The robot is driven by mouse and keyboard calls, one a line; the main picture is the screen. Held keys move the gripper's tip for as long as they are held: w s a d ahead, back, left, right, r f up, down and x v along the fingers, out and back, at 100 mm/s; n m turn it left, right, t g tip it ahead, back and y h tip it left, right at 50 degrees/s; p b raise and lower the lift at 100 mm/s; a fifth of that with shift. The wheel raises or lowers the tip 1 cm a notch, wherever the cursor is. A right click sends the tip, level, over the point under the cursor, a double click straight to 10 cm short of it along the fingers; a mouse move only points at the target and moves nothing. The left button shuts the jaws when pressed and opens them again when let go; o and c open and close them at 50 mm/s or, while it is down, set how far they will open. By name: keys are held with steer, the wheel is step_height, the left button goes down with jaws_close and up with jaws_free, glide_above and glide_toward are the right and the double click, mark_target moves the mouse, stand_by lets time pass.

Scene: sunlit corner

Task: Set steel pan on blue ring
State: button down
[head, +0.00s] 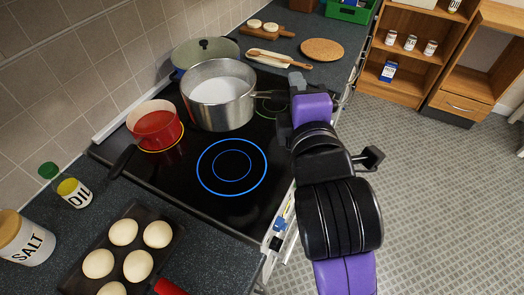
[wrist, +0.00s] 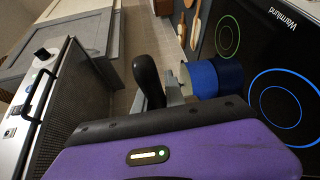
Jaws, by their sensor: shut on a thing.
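The steel pan (head: 216,108), upright and pale inside, is over the back part of the hob, up and left of the blue ring (head: 204,185). I cannot tell whether its base touches the hob. The blue ring is bare and also shows in the wrist view (wrist: 252,92). My gripper (head: 290,92) is at the right of the pan, shut on its handle (head: 265,94); my wrist partly hides the grip. In the wrist view a dark rounded handle end (wrist: 148,78) stands up by my gripper; the pan's body is not visible there.
A red pot (head: 155,128) stands on the orange ring, left of the pan. The green ring (head: 270,113) is partly hidden. A bun tray (head: 75,275) and oil bottle (head: 75,192) are at front left. The hob around the blue ring is clear.

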step_height(320, 180, down, 20)
steer(key=shift+r+b, duration=0.25)
steer(key=shift+b, duration=0.6)
steer(key=c, duration=1.4)
jaws_free()
steer(key=shift+f, duration=0.1)
steer(key=s+d+r+b, duration=0.1)
steer(key=s, duration=1.1)
steer(key=shift+d+r+b, duration=0.2)
steer(key=shift+d+b, duration=0.1)
steer(key=s+d+f+m, duration=0.1)
steer(key=s+d+m, duration=0.4)
steer(key=s, duration=0.3)
steer(key=s+d+f+m+g+h, duration=0.1)
steer(key=s+d+f+m, duration=0.1)
steer(key=s+d+m, duration=0.3)
steer(key=s+d+f+m+h, duration=0.1)
steer(key=s+d+m, duration=0.4)
steer(key=s+m, duration=0.5)
steer(key=s+f, duration=0.1)
steer(key=s, duration=0.1)
steer(key=shift+s+d+g, duration=0.25)
steer(key=shift+s+g, duration=0.05)
steer(key=shift+g, duration=0.1)
